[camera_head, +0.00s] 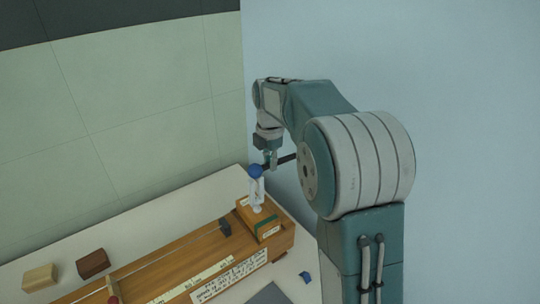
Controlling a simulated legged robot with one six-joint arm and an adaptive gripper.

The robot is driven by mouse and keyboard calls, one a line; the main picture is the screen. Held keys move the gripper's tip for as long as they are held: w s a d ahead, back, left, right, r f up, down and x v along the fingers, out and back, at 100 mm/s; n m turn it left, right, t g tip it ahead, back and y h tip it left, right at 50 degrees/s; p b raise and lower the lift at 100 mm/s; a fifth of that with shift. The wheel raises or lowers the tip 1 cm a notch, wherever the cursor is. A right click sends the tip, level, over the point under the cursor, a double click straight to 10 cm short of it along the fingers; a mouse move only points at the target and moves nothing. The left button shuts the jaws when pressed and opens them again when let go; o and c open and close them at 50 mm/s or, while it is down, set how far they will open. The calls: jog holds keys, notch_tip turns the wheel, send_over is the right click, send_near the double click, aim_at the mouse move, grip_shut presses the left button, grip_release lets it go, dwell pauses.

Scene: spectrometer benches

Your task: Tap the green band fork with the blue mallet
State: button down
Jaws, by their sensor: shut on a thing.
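The blue mallet has a round blue head (256,170) and a dark handle (287,159). My gripper (271,162) is shut on its handle, with the head just left of the fingers. The pale green band fork (257,192) stands upright on a small wooden box (250,219) with a green band (265,224) on its side. The mallet head shows at the top of the fork's prongs and covers part of them. I cannot tell whether head and prongs touch.
A long wooden instrument (180,268) with paper labels lies along the pale bench (150,222). A light block (39,277) and a brown block (93,263) sit at the left. A small blue piece (305,277) and a dark grey sheet (269,294) are at the front right.

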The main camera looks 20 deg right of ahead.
jog(key=shift+f, duration=0.3)
jog(key=shift+r, duration=3.55)
jog(key=shift+f, duration=0.15)
